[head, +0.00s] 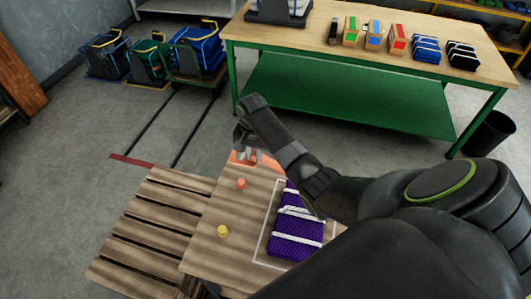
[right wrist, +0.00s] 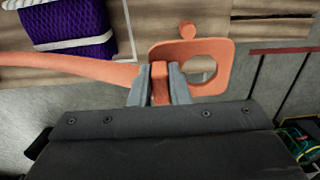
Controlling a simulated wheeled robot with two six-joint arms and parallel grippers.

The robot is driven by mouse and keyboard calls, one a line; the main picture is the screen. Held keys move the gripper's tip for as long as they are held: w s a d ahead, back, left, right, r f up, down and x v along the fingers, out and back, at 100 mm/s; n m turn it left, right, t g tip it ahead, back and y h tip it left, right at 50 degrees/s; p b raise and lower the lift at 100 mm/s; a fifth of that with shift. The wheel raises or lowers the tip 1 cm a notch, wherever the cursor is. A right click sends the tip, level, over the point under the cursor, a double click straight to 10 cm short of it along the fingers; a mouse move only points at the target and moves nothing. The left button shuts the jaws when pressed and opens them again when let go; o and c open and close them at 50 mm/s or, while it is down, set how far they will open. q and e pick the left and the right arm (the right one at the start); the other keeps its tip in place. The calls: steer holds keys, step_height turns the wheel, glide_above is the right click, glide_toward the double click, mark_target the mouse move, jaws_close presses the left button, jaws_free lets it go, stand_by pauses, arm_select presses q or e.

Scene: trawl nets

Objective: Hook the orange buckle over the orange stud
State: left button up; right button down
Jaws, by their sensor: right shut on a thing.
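The orange buckle (right wrist: 222,52) is a flat plate with a large round hole. It is joined to an orange strap (right wrist: 80,69). My right gripper (right wrist: 160,78) is shut on the buckle's raised orange tab. The orange stud (right wrist: 187,29) shows just past the buckle's edge in the right wrist view, outside the hole. In the head view, the orange stud (head: 241,183) stands upright on the wooden top, and the buckle (head: 242,157) is just beyond it at the far edge, partly hidden by my right gripper (head: 246,154). My left gripper is out of view.
A yellow stud (head: 223,231) stands nearer on the wooden top (head: 207,252). A purple net bundle with white bands (head: 296,237) lies to the right inside a white outline. A slatted pallet (head: 150,232) is at left. A green-framed workbench (head: 340,97) stands behind.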

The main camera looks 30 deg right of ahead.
steer(key=f, duration=0.1)
steer(key=f+b, duration=0.1)
steer(key=w+a+f, duration=0.1)
steer(key=shift+f, duration=0.3)
step_height(320, 180, down, 10)
steer(key=b, duration=1.2)
steer(key=shift+f+b, duration=0.3)
steer(key=shift+f, duration=0.1)
steer(key=shift+f+b, duration=0.9)
steer(key=shift+f, duration=1.05)
steer(key=c, duration=1.3)
jaws_free()
steer(key=shift+r, duration=0.1)
